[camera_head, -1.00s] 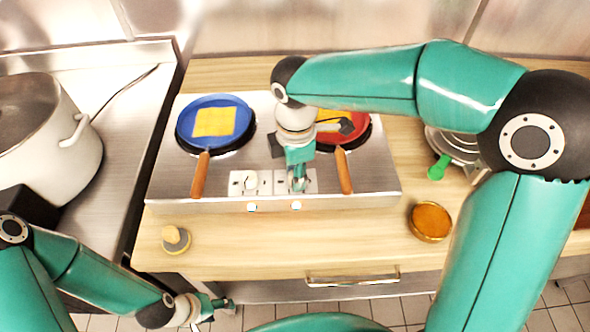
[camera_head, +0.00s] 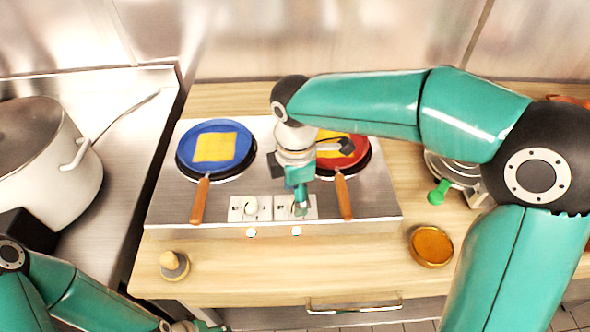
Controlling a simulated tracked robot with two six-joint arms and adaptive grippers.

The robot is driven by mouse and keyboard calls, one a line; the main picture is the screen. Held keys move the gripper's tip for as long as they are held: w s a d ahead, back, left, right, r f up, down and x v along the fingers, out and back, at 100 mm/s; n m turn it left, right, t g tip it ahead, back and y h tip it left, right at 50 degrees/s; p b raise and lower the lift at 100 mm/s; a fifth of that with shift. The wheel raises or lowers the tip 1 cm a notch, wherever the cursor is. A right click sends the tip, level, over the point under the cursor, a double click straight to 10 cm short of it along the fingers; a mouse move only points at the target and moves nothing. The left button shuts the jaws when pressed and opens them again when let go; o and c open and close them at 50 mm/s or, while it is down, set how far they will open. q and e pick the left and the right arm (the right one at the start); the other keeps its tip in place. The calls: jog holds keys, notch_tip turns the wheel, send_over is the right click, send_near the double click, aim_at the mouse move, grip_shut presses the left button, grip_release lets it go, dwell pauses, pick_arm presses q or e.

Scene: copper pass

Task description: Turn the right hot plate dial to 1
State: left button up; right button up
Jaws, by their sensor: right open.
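The hot plate (camera_head: 370,205) is a steel unit with two burners and two dials on white panels along its front. The left dial (camera_head: 251,207) is in plain view. The right dial's panel (camera_head: 310,207) shows, but the dial itself is mostly hidden by my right gripper (camera_head: 301,207). That gripper points down right over the dial, open; I cannot tell whether its fingers touch the dial. My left gripper (camera_head: 210,327) is at the bottom edge, partly cut off, away from the hot plate; its fingers are not clear.
A blue pan (camera_head: 186,150) with a yellow square sits on the left burner, a red pan (camera_head: 361,155) on the right. A white pot (camera_head: 65,185) stands left. An amber round dish (camera_head: 431,245) and a small knobbed object (camera_head: 174,266) lie on the wooden counter (camera_head: 240,280).

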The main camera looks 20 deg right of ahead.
notch_tip(320, 180, up, 10)
jog(key=shift+r, duration=0.25)
dwell(0.6)
